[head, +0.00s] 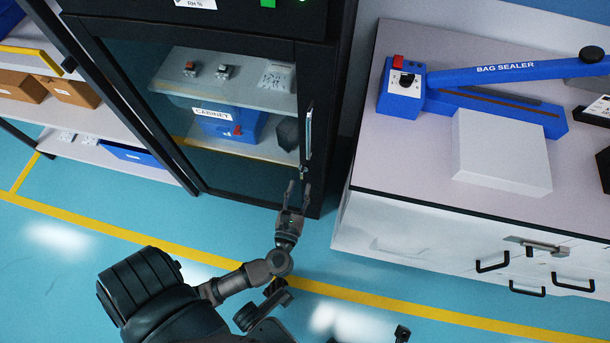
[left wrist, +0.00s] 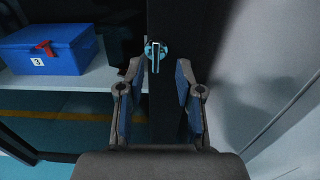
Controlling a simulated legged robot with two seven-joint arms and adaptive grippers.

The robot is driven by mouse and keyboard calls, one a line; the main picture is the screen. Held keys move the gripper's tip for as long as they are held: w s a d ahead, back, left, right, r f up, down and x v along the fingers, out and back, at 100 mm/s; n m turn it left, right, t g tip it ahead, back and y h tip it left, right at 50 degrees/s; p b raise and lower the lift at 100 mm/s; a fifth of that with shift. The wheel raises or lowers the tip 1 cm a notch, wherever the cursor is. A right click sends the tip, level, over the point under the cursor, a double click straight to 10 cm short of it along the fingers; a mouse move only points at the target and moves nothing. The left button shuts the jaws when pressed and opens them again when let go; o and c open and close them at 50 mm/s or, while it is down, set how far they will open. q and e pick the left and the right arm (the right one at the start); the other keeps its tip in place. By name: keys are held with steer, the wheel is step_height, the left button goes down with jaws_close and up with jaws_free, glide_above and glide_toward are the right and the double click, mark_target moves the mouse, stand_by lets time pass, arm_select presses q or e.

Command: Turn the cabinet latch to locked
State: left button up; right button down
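The dark cabinet (head: 318,110) stands at the centre of the head view with its glass-fronted door closed against the frame, as far as I can tell. A long silver handle (head: 309,130) runs down its right edge. The small latch (head: 303,173) sits just below the handle. In the left wrist view the latch (left wrist: 155,52) is a pale upright tab on a round base on the black frame. My left gripper (head: 296,186) is open in front of the latch, its two fingers (left wrist: 157,85) apart on either side below it, empty. My right gripper is not in view.
A blue box (head: 225,124) and small parts sit on shelves inside the cabinet. To the right a counter (head: 400,165) carries a blue bag sealer (head: 485,80) and a white block (head: 500,150). A shelf rack (head: 95,125) stands at the left. The floor in front is clear.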

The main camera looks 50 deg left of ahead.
mark_target(301, 176)
arm_select(q)
steer(key=x, duration=0.4)
steer(key=shift+w+a+f, duration=0.1)
steer(key=shift+w+a, duration=0.1)
steer(key=shift+a, duration=0.15)
steer(key=shift+d, duration=0.1)
steer(key=shift+c, duration=0.7)
steer(key=c, duration=0.4)
steer(key=shift+a, duration=0.2)
jaws_close()
